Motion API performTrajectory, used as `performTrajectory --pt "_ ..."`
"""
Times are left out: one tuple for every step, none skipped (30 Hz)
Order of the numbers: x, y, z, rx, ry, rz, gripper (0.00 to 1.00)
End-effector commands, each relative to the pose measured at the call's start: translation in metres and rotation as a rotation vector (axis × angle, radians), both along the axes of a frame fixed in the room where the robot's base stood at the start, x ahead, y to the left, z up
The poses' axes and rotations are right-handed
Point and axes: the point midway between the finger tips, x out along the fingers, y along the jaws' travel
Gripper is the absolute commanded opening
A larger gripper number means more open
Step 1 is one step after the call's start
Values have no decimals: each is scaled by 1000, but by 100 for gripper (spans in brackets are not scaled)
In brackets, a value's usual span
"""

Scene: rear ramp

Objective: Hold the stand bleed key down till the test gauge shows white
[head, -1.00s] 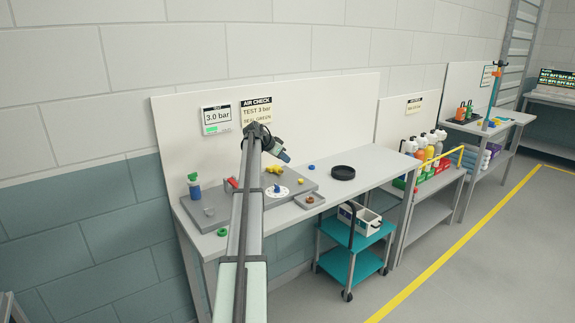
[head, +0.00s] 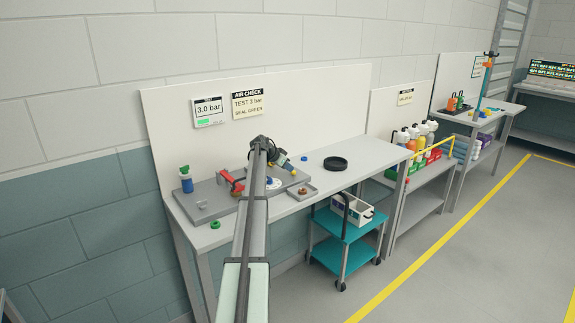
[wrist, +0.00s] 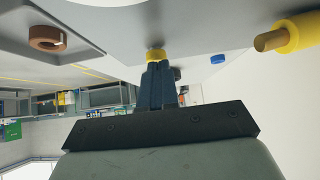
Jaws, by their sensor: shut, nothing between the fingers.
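The test gauge (head: 208,111) on the back board reads 3.0 bar, with a green patch below the number. The grey test stand (head: 212,203) lies on the bench, with a red clamp (head: 232,181) and a white disc (head: 274,184). My gripper (head: 290,168) points down at the stand's right part. In the wrist view my gripper (wrist: 156,66) is shut, its fingertips at a small yellow knob (wrist: 155,54), apparently the bleed key. They appear to touch it; how far it is pressed I cannot tell. My arm hides part of the stand.
A yellow cylindrical fitting (wrist: 290,36) stands near the fingers. A blue cap (head: 304,158) and a black ring dish (head: 335,163) lie to the right. A small tray (head: 312,190) holds a brown ring (wrist: 47,38).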

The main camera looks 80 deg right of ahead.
Motion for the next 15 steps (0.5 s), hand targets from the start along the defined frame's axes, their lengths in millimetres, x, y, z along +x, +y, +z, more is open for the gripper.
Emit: performTrajectory --pt "0 0 0 0 0 0 0" --pt "0 0 0 0 0 0 0" --pt "0 0 0 0 0 0 0" --pt "0 0 0 0 0 0 0" --pt "0 0 0 0 0 0 0" --pt "0 0 0 0 0 0 0" --pt "0 0 0 0 0 0 0" --pt "0 0 0 0 0 0 0" --pt "0 0 -1 0 0 0 0" --pt "0 0 -2 0 0 0 0" --pt "0 0 -4 0 1 -1 0" --pt "0 0 -7 2 0 0 0" --pt "0 0 -11 2 0 0 0" --pt "0 0 -14 2 0 0 0" --pt "0 0 -18 2 0 -1 0"
